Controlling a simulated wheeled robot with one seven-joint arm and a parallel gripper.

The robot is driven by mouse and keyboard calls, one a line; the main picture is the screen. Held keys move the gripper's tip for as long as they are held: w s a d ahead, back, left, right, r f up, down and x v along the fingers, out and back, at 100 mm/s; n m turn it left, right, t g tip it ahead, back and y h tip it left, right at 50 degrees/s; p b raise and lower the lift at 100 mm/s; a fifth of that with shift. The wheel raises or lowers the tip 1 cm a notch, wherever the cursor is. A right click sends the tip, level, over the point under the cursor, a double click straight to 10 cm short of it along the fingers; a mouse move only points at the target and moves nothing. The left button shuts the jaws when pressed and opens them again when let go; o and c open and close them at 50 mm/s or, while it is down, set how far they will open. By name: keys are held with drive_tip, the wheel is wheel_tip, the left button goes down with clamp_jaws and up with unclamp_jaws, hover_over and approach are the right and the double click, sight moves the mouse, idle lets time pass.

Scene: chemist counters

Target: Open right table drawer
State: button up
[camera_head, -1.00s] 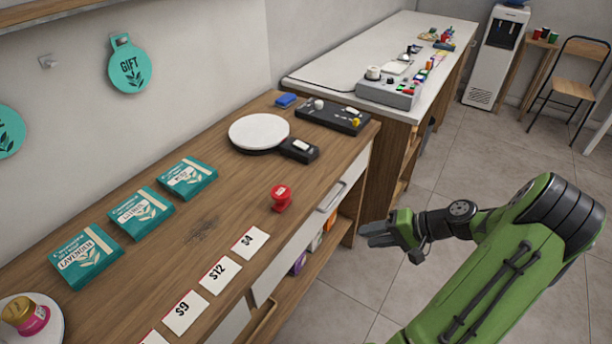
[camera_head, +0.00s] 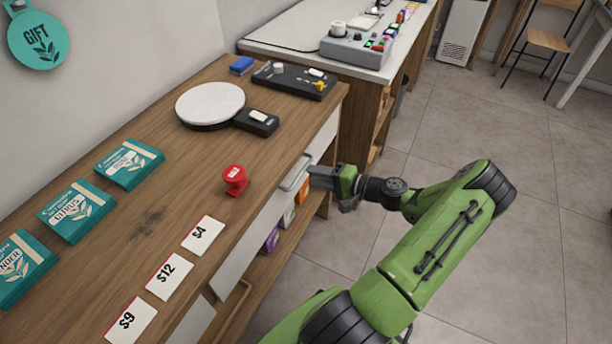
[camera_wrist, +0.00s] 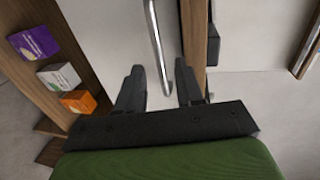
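The right table drawer (camera_head: 262,222) is a white front under the wooden counter top, and it looks shut. Its metal bar handle (camera_head: 296,172) sticks out toward the floor side. My gripper (camera_head: 314,177) is beside the handle in the head view. In the wrist view my gripper (camera_wrist: 160,85) is open, with two dark fingers apart. The handle (camera_wrist: 157,45) runs lengthwise there, and its near end reaches the gap between the fingertips. Whether the fingers touch it cannot be told.
The counter top (camera_head: 150,215) holds a red stamp (camera_head: 235,180), price cards, teal boxes and a round white scale (camera_head: 210,103). Small boxes (camera_wrist: 57,75) sit on the open shelf below. A second counter (camera_head: 300,40) stands behind.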

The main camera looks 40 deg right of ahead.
sight(303, 173)
drive_tip(key=x, duration=0.3)
drive_tip(key=shift+w+a+f, duration=0.1)
drive_tip(key=shift+w+a, duration=0.05)
drive_tip(key=shift+w, duration=0.2)
clamp_jaws()
